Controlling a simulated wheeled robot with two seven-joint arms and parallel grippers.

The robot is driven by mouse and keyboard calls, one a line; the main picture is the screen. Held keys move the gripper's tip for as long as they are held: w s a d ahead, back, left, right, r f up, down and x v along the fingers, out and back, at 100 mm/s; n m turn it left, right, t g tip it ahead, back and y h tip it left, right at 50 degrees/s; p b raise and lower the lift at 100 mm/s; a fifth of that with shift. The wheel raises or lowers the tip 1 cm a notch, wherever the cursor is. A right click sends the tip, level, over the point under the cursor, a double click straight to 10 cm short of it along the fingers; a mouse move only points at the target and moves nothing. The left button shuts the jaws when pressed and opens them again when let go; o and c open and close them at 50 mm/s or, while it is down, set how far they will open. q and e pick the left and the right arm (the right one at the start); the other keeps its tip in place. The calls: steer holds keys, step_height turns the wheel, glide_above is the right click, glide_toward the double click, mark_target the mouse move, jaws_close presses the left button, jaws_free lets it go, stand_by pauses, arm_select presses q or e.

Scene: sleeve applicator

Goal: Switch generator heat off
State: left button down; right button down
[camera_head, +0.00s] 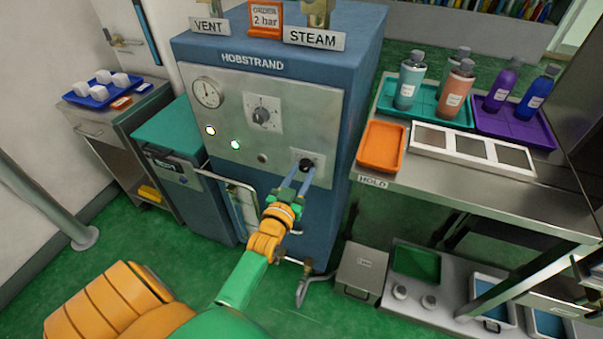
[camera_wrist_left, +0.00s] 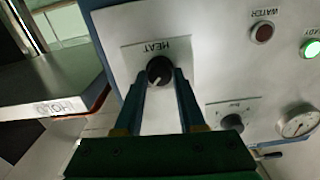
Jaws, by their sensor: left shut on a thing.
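The generator (camera_head: 275,110) is a blue cabinet marked HOBSTRAND with a pale metal front panel. Its heat knob (camera_head: 306,165) is small and black, on a white plate at the panel's lower right. In the left wrist view the heat knob (camera_wrist_left: 159,70) sits under an upside-down HEAT label, with a pale pointer mark on its face. My left gripper (camera_head: 303,178) reaches it from the front, and its two blue fingers are shut on the knob's sides. The left gripper (camera_wrist_left: 160,85) also shows in the wrist view. My right gripper is not in view.
The panel also has a gauge (camera_head: 207,92), a larger dial (camera_head: 262,114) and lit lamps (camera_head: 235,144). A steel bench with an orange tray (camera_head: 381,146) and bottles stands close on the right. A teal-topped unit (camera_head: 168,135) stands left. Green floor lies in front.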

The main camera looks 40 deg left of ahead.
arm_select(q)
steer(key=n+p, duration=0.1)
steer(key=n, duration=0.2)
steer(key=shift+n, duration=0.3)
steer(key=n, duration=0.4)
steer(key=shift+n, duration=0.3)
steer(key=n, duration=0.4)
steer(key=shift+f+n, duration=0.1)
steer(key=shift+n, duration=2.4)
steer(key=c, duration=0.5)
jaws_free()
